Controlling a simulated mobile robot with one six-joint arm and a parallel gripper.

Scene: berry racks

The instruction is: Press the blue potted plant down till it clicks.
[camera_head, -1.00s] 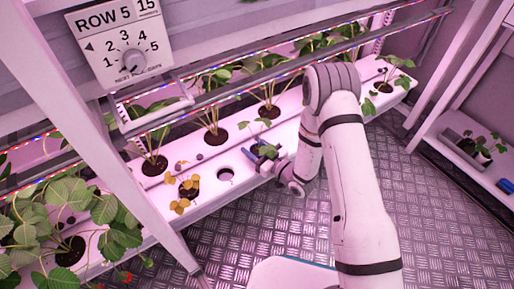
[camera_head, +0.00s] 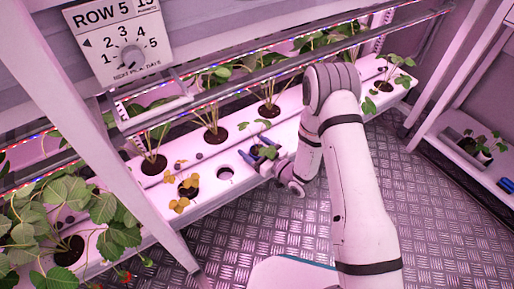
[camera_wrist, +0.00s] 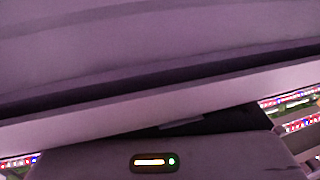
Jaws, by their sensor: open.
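The plant at my gripper shows a few green leaves (camera_head: 263,125) over the white growing channel (camera_head: 225,205). Blue parts show below these leaves; I cannot tell pot from fingertips. My gripper (camera_head: 264,153) is open at that plant, low over the channel's front edge. Whether its fingers touch the plant, and how deep the pot sits, is hidden.
An empty round hole (camera_head: 225,173) lies left of my gripper. Beside it stands a yellow-leaved plant (camera_head: 183,190). Taller plants stand in the row behind, under a lamp rail (camera_head: 290,65). A white post (camera_head: 120,130) rises at the left. The metal floor (camera_head: 430,220) at the right is clear.

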